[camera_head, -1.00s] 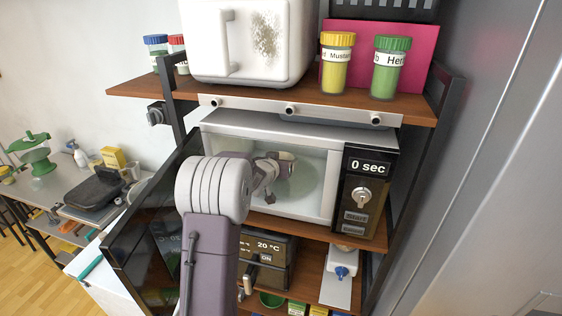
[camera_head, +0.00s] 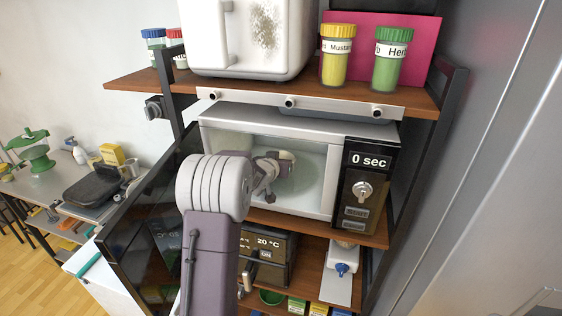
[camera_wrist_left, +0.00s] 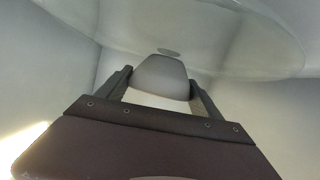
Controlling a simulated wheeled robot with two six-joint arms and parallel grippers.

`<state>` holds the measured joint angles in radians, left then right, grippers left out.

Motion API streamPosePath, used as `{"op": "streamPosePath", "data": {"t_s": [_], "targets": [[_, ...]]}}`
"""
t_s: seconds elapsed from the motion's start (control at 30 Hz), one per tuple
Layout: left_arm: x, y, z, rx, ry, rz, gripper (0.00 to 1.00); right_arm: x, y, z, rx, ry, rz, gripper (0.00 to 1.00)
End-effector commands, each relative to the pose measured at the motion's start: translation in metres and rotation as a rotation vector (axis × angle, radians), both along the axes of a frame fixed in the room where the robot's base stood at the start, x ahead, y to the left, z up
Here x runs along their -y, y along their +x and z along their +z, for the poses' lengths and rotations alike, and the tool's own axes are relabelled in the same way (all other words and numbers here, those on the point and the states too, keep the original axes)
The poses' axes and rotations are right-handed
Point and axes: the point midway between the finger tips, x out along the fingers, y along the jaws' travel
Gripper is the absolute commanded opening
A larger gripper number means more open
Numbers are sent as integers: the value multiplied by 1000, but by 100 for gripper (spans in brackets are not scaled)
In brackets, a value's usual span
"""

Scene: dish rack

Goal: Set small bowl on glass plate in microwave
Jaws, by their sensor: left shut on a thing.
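The microwave (camera_head: 222,117) stands on the middle shelf with its door (camera_head: 140,235) swung open to the left. My left arm reaches into it, and my left gripper (camera_head: 280,163) is inside the cavity. In the left wrist view, the gripper (camera_wrist_left: 161,88) is shut on a small pale bowl (camera_wrist_left: 161,72), held between its two fingers. The round glass plate (camera_head: 302,187) lies on the microwave floor; its curved edge also shows in the left wrist view (camera_wrist_left: 245,45). I cannot tell whether the bowl touches the plate. My right gripper is out of view.
The microwave's control panel (camera_head: 366,190) reads 0 sec. The upper shelf (camera_head: 140,84) holds a white appliance (camera_head: 240,35) and spice jars (camera_head: 338,55). An oven-like appliance (camera_head: 270,262) sits below.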

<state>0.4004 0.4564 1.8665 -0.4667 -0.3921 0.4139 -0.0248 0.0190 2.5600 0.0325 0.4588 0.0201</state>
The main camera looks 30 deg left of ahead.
Motion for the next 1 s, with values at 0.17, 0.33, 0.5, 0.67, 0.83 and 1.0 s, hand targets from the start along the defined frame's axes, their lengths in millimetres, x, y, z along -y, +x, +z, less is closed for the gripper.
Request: {"op": "streamPosePath", "data": {"t_s": [0.17,0.33,0.5,0.67,0.83,1.0], "targets": [[0,0,-2,1,0,0,21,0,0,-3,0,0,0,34],[0,0,-4,1,0,0,84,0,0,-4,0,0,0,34],[0,0,-4,1,0,0,100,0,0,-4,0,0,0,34],[0,-2,-4,0,0,0,100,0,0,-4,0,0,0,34],[5,-23,4,1,2,2,100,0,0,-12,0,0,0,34],[12,-55,20,4,2,1,100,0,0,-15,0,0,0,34]]}}
